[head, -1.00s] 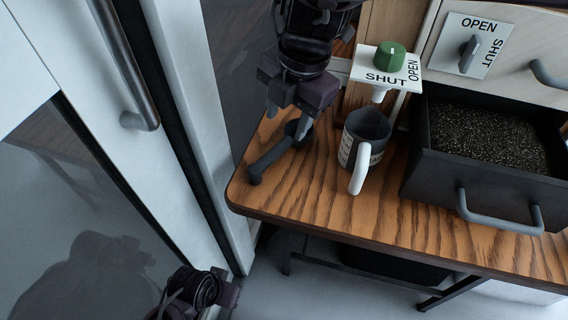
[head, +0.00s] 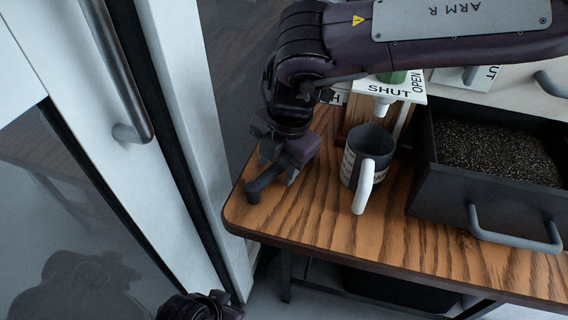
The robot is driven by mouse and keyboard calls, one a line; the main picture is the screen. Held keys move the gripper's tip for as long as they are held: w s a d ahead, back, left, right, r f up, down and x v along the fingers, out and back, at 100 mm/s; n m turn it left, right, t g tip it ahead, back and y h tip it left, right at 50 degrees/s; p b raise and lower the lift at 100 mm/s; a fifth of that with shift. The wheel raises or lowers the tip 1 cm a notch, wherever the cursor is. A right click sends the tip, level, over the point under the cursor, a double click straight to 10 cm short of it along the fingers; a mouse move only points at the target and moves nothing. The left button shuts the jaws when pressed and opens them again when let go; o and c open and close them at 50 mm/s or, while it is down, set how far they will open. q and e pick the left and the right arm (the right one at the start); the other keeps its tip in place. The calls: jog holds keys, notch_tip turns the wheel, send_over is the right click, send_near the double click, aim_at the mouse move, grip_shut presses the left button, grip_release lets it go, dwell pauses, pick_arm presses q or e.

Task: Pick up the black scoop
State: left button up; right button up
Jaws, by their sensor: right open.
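The black scoop (head: 262,186) lies on the wooden table near its left edge, its handle pointing to the front left. My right gripper (head: 278,169) is over the scoop from above, its two grey fingers apart, one on each side of the handle as seen here. The scoop's far end is hidden behind the gripper, and I cannot tell whether the fingers touch it. My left gripper (head: 203,304) is at the bottom edge, low beside the table, and its fingers do not show clearly.
A dark mug with a white handle (head: 363,190) stands right of the scoop, under a dispenser with a SHUT/OPEN plate (head: 390,88). An open dark drawer (head: 480,205) of granular material is further right. The table's front (head: 330,225) is clear.

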grip_shut()
jog(key=shift+r, duration=0.1)
